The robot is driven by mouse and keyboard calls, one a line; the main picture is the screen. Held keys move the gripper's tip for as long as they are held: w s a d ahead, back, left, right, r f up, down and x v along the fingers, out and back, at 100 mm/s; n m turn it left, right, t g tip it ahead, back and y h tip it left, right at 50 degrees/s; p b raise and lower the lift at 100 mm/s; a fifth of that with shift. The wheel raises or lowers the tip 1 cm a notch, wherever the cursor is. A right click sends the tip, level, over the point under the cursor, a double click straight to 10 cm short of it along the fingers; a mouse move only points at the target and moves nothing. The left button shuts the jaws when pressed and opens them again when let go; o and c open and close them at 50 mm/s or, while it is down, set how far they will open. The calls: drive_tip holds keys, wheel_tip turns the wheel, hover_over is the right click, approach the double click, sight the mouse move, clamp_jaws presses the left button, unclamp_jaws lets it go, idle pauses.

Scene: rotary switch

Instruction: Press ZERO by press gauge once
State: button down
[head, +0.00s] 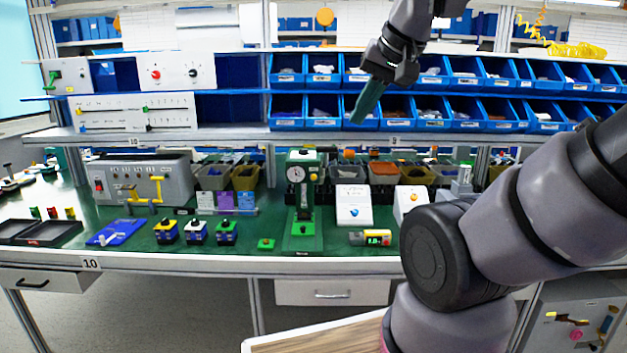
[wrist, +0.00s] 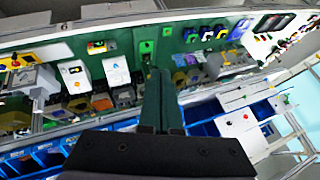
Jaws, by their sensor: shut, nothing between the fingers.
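The green press with a round dial gauge (head: 296,174) stands upright on the green bench in the head view. In the wrist view its green body (wrist: 144,42) shows just beyond my fingertips, partly hidden by them. A small green button box (head: 265,244) sits left of the base. No ZERO label is legible. My gripper (head: 359,118) is shut and empty, its teal fingers pointing down, above and right of the press, touching nothing visible.
Blue bins (head: 432,113) fill the shelves behind my gripper. White boxes with knobs (head: 353,206) stand right of the press. The bench's front strip (head: 180,262) is clear.

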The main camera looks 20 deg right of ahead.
sight(314, 177)
idle(0.7)
drive_tip(key=w+a+f+m+g+y, duration=0.6)
drive_tip(key=a+f+m+g+y, duration=0.1)
drive_tip(key=a, duration=0.3)
drive_tip(key=w+a+f+m+t+y, duration=0.1)
drive_tip(key=w+a+m+y, duration=0.1)
drive_tip(key=w+m+y, duration=0.3)
drive_tip(key=w+a+f+m+y, duration=0.1)
drive_tip(key=w+f+m+y, duration=0.15)
drive_tip(key=w, duration=0.45)
drive_tip(key=w+d+f+m+t, duration=0.3)
drive_tip(key=w+f+m+t, duration=0.1)
drive_tip(key=w+m+t, duration=0.15)
drive_tip(key=w+d+f+m+t, duration=0.3)
drive_tip(key=w+m+t, duration=0.1)
drive_tip(key=w+m, duration=0.2)
drive_tip(key=w+d+f+m+t+h, duration=0.2)
drive_tip(key=d+f+m+t+h, duration=0.1)
drive_tip(key=f+m, duration=0.3)
drive_tip(key=w+d+f+m+t+h, duration=0.3)
drive_tip(key=d+f+m+t+h, duration=0.1)
drive_tip(key=d+f+m, duration=0.1)
wheel_tip(314, 177, down, 2)
drive_tip(key=shift+w+d+f+m, duration=0.1)
drive_tip(key=shift+w+d+m, duration=0.15)
drive_tip(key=shift+d+m, duration=0.25)
drive_tip(key=shift+w+d+t, duration=0.1)
drive_tip(key=shift+t, duration=0.15)
